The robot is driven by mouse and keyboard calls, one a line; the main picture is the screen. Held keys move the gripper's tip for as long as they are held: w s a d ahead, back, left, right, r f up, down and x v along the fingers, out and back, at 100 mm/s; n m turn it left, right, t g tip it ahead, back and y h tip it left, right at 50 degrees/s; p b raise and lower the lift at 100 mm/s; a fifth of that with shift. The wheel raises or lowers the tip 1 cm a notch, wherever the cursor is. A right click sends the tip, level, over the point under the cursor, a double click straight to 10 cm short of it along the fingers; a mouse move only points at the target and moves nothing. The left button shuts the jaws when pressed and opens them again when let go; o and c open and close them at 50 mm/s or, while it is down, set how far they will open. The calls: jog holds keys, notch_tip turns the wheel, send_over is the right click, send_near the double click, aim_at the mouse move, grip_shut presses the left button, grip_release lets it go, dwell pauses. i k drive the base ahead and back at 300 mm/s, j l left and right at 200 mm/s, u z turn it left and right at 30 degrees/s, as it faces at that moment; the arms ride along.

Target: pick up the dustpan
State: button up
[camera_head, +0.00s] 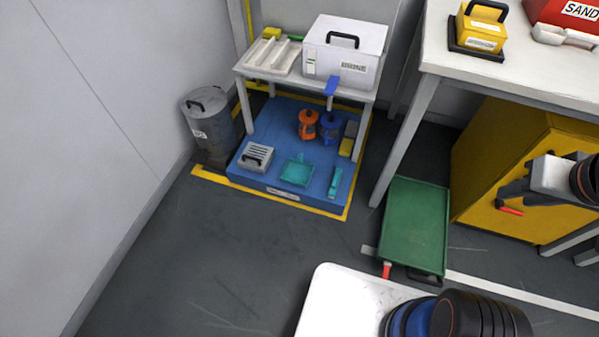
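A teal dustpan (297,172) lies on the blue platform (262,187) under a small white table, its handle pointing away to the back. A small teal tool (335,182), perhaps a hand brush, lies just right of it. My gripper (506,201) is at the right edge, in front of the yellow cabinet, far to the right of the dustpan and apart from it. It is seen from the side, with black fingers and a red tip. I cannot tell whether it is open or shut.
A grey vented box (256,156) stands left of the dustpan; orange (308,123) and blue (331,128) items stand behind. The white table (367,96) overhangs the platform's back. A green flat cart (416,225) stands to the right. Floor in front is clear.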

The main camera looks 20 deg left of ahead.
aim_at(298, 172)
jog(key=k+j+u, duration=0.1)
jog(key=k+j, duration=0.15)
jog(key=j, duration=0.15)
jog(key=j+u, duration=0.25)
jog(key=j, duration=1)
jog(key=i+j+u, duration=0.2)
jog(key=i+j, duration=0.35)
